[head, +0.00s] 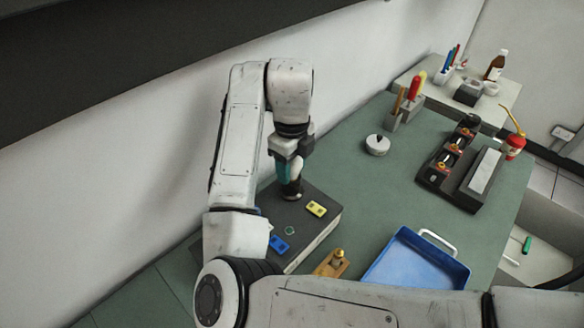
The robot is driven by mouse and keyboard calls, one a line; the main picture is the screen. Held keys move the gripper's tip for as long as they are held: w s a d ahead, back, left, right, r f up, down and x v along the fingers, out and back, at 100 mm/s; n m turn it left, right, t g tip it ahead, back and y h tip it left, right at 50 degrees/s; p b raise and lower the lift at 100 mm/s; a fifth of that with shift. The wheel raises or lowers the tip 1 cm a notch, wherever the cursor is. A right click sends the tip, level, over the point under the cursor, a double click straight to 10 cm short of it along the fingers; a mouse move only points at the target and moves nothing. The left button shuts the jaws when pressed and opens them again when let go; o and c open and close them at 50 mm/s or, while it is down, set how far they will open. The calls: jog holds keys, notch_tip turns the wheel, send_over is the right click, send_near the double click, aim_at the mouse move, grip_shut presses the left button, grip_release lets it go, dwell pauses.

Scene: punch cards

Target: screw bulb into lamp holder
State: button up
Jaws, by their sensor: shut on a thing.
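My gripper (290,182) points down over the dark flat-topped box (325,225) at the left of the bench. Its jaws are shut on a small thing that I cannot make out. A dark round piece (292,193) shows right under the fingertips, at the box's top. It may be the lamp holder, but the fingers hide part of it. I cannot pick out the bulb for certain. A small wooden block with a brass-coloured knob (338,255) stands in front of the box.
A yellow piece (316,209) and a blue piece (279,244) lie on the box. A blue tray (408,262) is front right. A black rack (440,165), a red oil can (514,146) and a round white-topped item (377,144) stand farther back. The bench middle is clear.

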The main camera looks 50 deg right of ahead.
jog(key=shift+w+a+f+m+b, duration=0.1)
jog(key=shift+w+f+m+b, duration=0.05)
jog(key=shift+m+b, duration=0.5)
jog(key=m+b, duration=0.1)
jog(key=m, duration=0.1)
jog(key=shift+m, duration=0.35)
jog(key=shift+m+b, duration=0.6)
jog(key=shift+m, duration=0.1)
jog(key=shift+m+b, duration=0.45)
jog(key=shift+m, duration=0.75)
jog(key=o, duration=0.8)
jog(key=shift+a, duration=0.1)
jog(key=o, duration=0.5)
jog(key=shift+c, duration=0.2)
jog(key=shift+d+r, duration=0.2)
jog(key=shift+r, duration=0.05)
